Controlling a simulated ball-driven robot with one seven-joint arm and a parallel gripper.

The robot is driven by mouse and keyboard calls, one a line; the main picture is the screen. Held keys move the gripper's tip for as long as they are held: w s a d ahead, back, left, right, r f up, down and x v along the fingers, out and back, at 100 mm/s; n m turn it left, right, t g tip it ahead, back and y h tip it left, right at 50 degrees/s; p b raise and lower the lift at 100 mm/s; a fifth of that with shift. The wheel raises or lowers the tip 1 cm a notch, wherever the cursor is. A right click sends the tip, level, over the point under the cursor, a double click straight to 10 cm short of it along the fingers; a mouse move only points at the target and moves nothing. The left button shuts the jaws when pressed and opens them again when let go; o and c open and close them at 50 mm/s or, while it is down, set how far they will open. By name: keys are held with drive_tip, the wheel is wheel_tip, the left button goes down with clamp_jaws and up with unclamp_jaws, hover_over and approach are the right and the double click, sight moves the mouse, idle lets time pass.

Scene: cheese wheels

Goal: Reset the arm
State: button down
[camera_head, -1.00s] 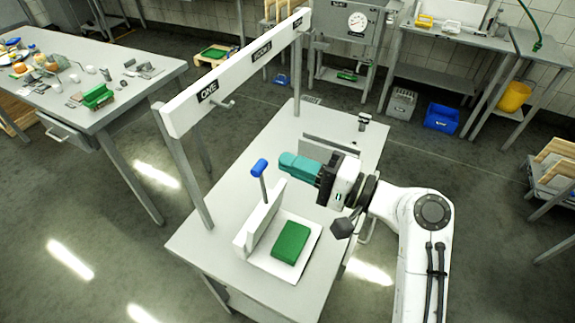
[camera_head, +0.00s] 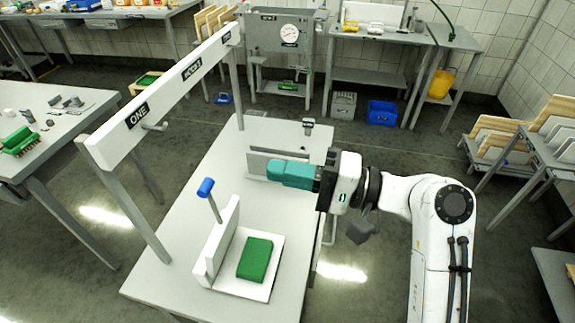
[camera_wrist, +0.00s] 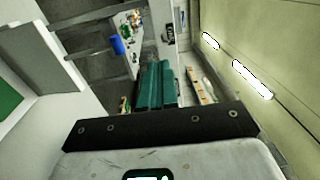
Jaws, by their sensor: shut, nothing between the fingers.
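My gripper (camera_head: 272,172) has teal fingers that lie together, with nothing between them. In the head view it points left over the grey table (camera_head: 190,230), in front of an upright grey plate (camera_head: 262,160). The fingers also show in the wrist view (camera_wrist: 157,85), pressed side by side. My white arm comes in from the right.
A green block (camera_head: 255,260) lies on a white board beside a white upright panel (camera_head: 220,245). A blue-topped lever (camera_head: 206,188) stands at the panel. A white beam (camera_head: 165,95) on posts spans the table's left side. A side table (camera_head: 60,140) stands at left.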

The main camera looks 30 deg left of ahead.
drive_tip(key=s+d+f+m+t+h, duration=0.15)
drive_tip(key=d+f+t+h, duration=0.25)
drive_tip(key=d+f, duration=0.75)
drive_tip(key=s+d+f+m+t+h, duration=0.15)
drive_tip(key=d+f+t+h, duration=0.25)
drive_tip(key=d+f, duration=0.75)
drive_tip(key=s+d+f+g+h, duration=0.1)
drive_tip(key=s+d+f+h, duration=0.3)
drive_tip(key=s+d, duration=0.5)
drive_tip(key=s+d+f+h, duration=0.5)
drive_tip(key=s+d, duration=0.5)
drive_tip(key=d, duration=0.3)
drive_tip(key=shift+s+m+g+h, duration=0.3)
drive_tip(key=shift+m+g+h, duration=0.1)
drive_tip(key=shift+h, duration=0.1)
